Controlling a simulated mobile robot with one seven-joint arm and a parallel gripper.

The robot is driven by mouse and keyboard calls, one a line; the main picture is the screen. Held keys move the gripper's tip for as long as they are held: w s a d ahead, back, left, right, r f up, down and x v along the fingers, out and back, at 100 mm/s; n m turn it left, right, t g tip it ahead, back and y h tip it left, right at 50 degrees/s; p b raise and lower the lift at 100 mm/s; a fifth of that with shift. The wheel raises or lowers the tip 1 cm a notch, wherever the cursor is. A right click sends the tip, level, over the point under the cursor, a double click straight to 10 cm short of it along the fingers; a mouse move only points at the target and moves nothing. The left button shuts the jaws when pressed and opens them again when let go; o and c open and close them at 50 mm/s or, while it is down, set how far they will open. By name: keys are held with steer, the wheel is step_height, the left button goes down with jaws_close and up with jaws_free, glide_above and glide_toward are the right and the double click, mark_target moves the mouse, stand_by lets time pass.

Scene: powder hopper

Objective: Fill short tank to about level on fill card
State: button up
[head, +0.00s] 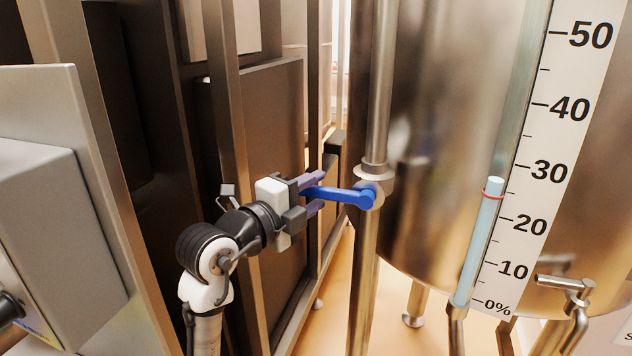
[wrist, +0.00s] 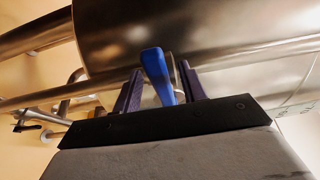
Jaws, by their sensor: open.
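A large steel tank (head: 430,150) stands at the right in the head view. Its sight tube (head: 480,240) holds pale blue contents, topping out near 25 on the percent scale (head: 545,170), between 20 and 30. A red ring (head: 493,194) sits around the tube just below that top. A blue valve handle (head: 345,195) points left from a vertical pipe (head: 365,250). My gripper (head: 318,193) is open, with its purple fingers on either side of the handle's free end. The wrist view also shows the handle (wrist: 155,68) between the fingers. No fill card is readable.
Steel frame posts (head: 225,100) and dark panels stand close behind my arm. A grey box (head: 60,230) is at the left. A small tap (head: 565,283) sits low at the right, by a cut-off white sign (head: 625,335). Orange floor shows below.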

steer(key=shift+w+d, duration=0.4)
steer(key=shift+w, duration=0.1)
jaws_close()
